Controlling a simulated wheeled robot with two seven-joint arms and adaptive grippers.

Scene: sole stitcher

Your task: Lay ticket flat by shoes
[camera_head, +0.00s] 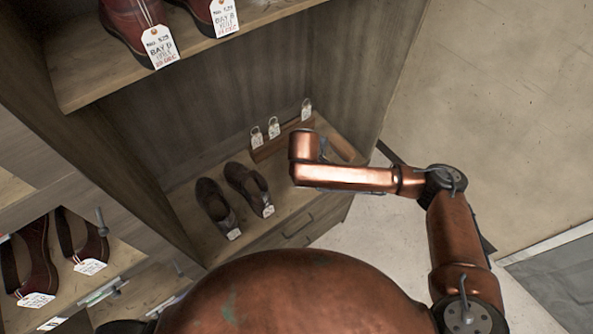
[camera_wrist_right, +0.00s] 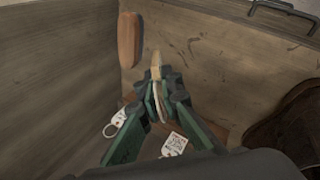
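A pair of dark brown shoes (camera_head: 246,187) stands on the lower shelf in the head view, each with a small white tag at its near end. White ringed tickets (camera_head: 273,127) hang along a wooden rail (camera_head: 285,139) behind them, with a gap in the row. Two tickets (camera_wrist_right: 174,145) also show in the right wrist view. My right gripper (camera_wrist_right: 157,80) is shut on a thin pale piece (camera_wrist_right: 155,65), seen edge-on, which looks like a ticket. It is over the shelf near the rail; my arm hides it in the head view. My left gripper is not in view.
A brown wooden object (camera_wrist_right: 130,38) lies beyond my fingertips. A dark shoe (camera_wrist_right: 292,130) is at the right of the wrist view. The cubby's wooden walls enclose the shelf, with a drawer handle (camera_head: 298,228) below its front. Tagged shoes (camera_head: 140,27) stand on the shelf above.

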